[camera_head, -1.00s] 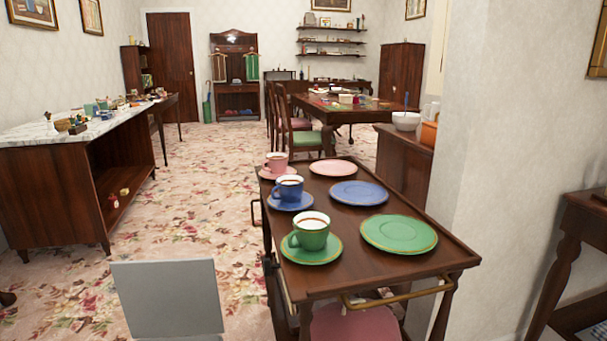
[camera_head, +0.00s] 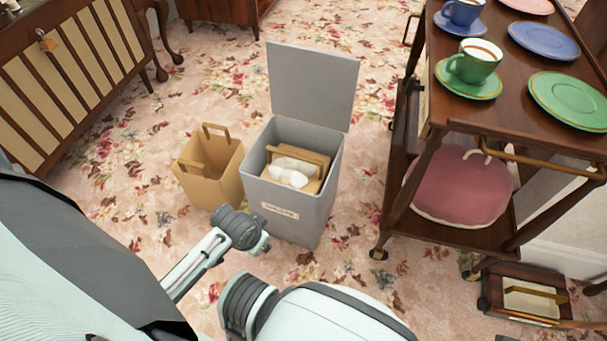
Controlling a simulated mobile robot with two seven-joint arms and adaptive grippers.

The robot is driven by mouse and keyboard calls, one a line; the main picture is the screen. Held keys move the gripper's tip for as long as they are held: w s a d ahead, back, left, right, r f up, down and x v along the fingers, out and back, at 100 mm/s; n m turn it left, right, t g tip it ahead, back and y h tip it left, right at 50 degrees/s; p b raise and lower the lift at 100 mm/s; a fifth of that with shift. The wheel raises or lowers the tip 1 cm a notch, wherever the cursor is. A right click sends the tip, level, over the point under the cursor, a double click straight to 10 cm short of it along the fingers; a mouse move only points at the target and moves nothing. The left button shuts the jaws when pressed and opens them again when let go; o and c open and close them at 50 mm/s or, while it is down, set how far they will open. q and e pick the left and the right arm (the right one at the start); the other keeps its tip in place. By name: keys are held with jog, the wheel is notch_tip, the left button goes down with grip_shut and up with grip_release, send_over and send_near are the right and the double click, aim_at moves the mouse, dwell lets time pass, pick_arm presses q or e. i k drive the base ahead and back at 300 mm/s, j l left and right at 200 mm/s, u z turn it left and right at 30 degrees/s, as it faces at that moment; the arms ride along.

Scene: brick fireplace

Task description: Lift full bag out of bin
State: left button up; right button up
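A grey bin (camera_head: 293,215) stands on the carpet in the middle of the camera_head view, its lid (camera_head: 312,85) raised upright at the back. Inside it is a tan bag (camera_head: 308,182) with crumpled white stuff (camera_head: 290,172) at its top and a brown handle (camera_head: 298,155) just below the bin's rim. The bag's lower part is hidden by the bin walls. A second tan bag (camera_head: 208,180) with upright brown handles stands close to the bin's left side and looks empty. Parts of my arms show at the lower left and bottom; I see no gripper fingers.
A wooden trolley (camera_head: 437,120) on castors stands right of the bin, with cups and plates on top and a pink cushion (camera_head: 460,187) on its lower shelf. A slatted wooden cabinet (camera_head: 70,95) is at upper left. Carpet is free behind the bin and between cabinet and bags.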

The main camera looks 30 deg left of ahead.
aim_at(305, 171)
jog(key=u, duration=1)
jog(key=i+j, duration=0.1)
jog(key=j, duration=0.25)
jog(key=i+j, duration=0.15)
jog(key=j, duration=0.15)
